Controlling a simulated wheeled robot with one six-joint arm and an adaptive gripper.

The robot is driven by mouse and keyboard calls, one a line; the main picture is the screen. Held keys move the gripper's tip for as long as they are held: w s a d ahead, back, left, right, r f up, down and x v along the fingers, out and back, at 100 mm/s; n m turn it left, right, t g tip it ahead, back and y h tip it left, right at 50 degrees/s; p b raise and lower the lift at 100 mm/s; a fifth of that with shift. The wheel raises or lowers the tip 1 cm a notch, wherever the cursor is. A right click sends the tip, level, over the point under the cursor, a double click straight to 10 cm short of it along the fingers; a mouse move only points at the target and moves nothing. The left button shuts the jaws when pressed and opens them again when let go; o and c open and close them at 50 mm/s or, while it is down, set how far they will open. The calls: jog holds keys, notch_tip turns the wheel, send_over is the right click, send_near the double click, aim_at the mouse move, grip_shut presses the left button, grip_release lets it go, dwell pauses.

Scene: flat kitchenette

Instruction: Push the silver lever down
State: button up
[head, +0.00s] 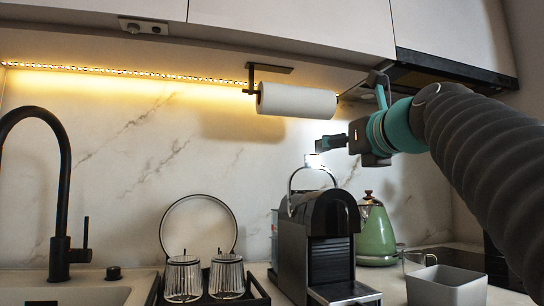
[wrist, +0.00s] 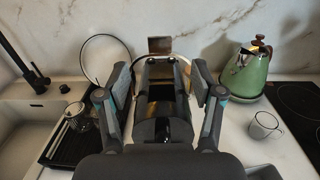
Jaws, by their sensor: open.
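The silver lever (head: 296,176) is a thin metal arch raised above the black and grey coffee machine (head: 330,214). A bright flat tab stands at its top. In the wrist view the lever's tab (wrist: 160,45) shows beyond the fingertips, above the machine (wrist: 160,105). My gripper (head: 333,143) is above the machine, close to the tab and slightly to its upper right in the head view. In the wrist view my gripper (wrist: 160,72) has its fingers wide apart, with nothing held between them. I cannot tell whether a finger touches the lever.
A green kettle (head: 375,232) stands right of the machine, with a glass cup (wrist: 264,125) and a grey bin (head: 447,288) nearby. Ribbed glasses (head: 226,275) sit on a black tray at left. A paper towel roll (head: 297,100) hangs above. A black faucet (head: 62,200) is far left.

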aim_at(312, 156)
jog(key=p+x, duration=0.1)
jog(key=x, duration=1)
jog(key=shift+w+a, duration=0.2)
jog(key=shift+w, duration=0.15)
jog(key=c, duration=1.2)
jog(key=shift+f, duration=0.1)
grip_shut()
jog(key=shift+f, duration=0.1)
